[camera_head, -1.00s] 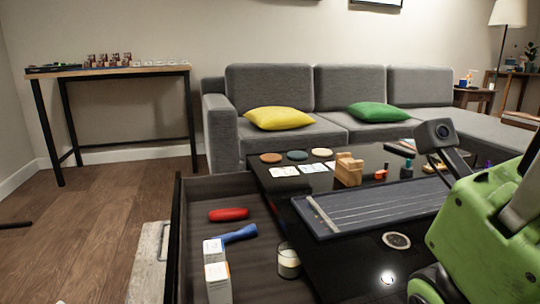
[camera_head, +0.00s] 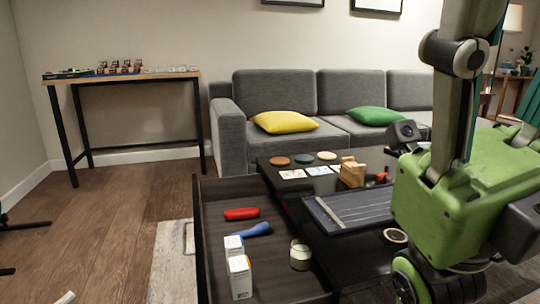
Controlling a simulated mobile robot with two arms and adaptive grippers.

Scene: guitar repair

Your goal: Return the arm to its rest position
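My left arm and gripper are not in view. The green body stands in front of the right part of the black coffee table (camera_head: 289,184) and hides much of it. A dark stringed fretboard-like piece (camera_head: 362,208) lies on the table beside it.
An open drawer (camera_head: 222,199) holds a red-handled tool (camera_head: 241,214), a blue tool (camera_head: 258,229), white boxes (camera_head: 239,275) and a jar (camera_head: 300,256). A wooden block piece (camera_head: 352,173) stands on the table. A grey sofa (camera_head: 275,92) is behind. Floor at left is mostly clear.

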